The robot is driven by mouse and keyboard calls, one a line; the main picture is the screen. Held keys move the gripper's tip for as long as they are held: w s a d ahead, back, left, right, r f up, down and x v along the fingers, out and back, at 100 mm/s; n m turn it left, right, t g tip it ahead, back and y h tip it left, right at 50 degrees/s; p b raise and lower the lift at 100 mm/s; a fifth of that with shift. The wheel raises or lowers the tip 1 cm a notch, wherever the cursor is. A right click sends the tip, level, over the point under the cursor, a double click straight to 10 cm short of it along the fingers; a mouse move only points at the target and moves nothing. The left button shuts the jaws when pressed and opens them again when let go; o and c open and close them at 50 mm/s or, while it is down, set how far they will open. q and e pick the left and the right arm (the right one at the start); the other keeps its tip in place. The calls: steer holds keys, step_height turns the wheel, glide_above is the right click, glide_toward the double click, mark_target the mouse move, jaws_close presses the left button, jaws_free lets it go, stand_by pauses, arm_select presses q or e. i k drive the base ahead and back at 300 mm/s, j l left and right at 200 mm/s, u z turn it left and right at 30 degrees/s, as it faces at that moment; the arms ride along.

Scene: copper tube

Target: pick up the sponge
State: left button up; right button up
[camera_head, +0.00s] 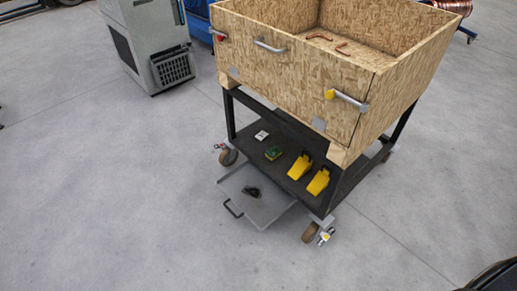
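A small green and yellow block (273,153), which looks like the sponge, lies on the black lower shelf (240,137) of a wheeled cart. It sits between a small white item and two yellow objects. Nothing is seen touching it. Neither of my grippers can be made out in the head view.
A wooden box (290,62) with copper pieces stands on the cart above the shelf. A grey tray (270,209) with a handle and a small black object (251,192) juts out in front. Yellow wedge-like objects (318,182) lie right of the sponge. A grey machine (150,42) stands behind left. Floor at left is clear.

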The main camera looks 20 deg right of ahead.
mark_target(271, 153)
steer(key=i+j+u, duration=0.65)
steer(key=i+u, duration=0.35)
steer(key=i+z, duration=0.1)
steer(key=i, duration=0.5)
steer(key=i+j, duration=0.2)
steer(key=i, duration=0.35)
steer(key=i+z, duration=0.35)
steer(key=z, duration=0.15)
steer(key=i+z, duration=0.45)
steer(key=i+j+z, duration=0.2)
steer(key=z, duration=0.3)
